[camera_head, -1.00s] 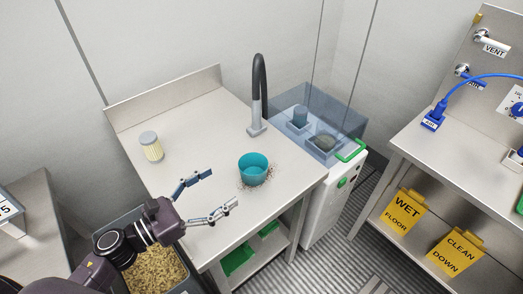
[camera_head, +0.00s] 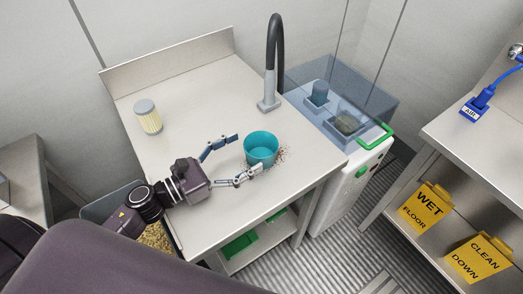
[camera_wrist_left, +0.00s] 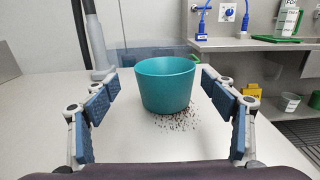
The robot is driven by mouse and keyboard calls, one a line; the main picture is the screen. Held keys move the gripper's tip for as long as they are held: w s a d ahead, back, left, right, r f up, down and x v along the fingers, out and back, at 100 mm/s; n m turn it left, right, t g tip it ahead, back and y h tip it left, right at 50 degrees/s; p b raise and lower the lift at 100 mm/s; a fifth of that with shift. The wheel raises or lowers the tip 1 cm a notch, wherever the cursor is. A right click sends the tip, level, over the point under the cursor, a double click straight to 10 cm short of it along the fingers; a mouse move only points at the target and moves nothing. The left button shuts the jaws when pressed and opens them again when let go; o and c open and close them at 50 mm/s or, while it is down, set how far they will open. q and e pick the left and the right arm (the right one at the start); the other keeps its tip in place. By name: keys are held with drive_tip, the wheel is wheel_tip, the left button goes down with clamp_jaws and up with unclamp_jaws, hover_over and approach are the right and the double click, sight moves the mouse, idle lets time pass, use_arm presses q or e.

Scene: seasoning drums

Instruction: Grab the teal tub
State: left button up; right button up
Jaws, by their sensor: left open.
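The teal tub (camera_head: 261,147) stands upright on the metal table (camera_head: 205,92), with dark crumbs scattered beside it. My left gripper (camera_head: 248,155) is open, its two fingers spread and pointing at the tub. In the left wrist view the tub (camera_wrist_left: 166,84) is centred ahead, between and just beyond the open fingers (camera_wrist_left: 165,100). I cannot tell whether a finger touches it; in the wrist view there are gaps on both sides. My right gripper is not in view.
A black faucet (camera_head: 271,65) rises behind the tub. A ribbed, grey-lidded jar (camera_head: 148,117) stands at the table's left. A clear blue bin (camera_head: 372,98) and a white unit (camera_head: 350,188) are on the right. A bin of flakes (camera_head: 157,236) sits below the left front edge.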

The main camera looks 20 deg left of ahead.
sight(274, 138)
use_arm(q)
drive_tip(key=shift+w+d+r, duration=0.2)
drive_tip(key=shift+w+d, duration=0.1)
drive_tip(key=shift+d, duration=0.05)
drive_tip(key=p+x, duration=0.2)
drive_tip(key=x, duration=0.1)
drive_tip(key=shift+d, duration=0.4)
drive_tip(key=shift+w+d+f, duration=0.1)
drive_tip(key=shift+w+d, duration=0.2)
drive_tip(key=shift+w, duration=0.1)
drive_tip(key=c, duration=1.2)
drive_tip(key=shift+c, duration=0.2)
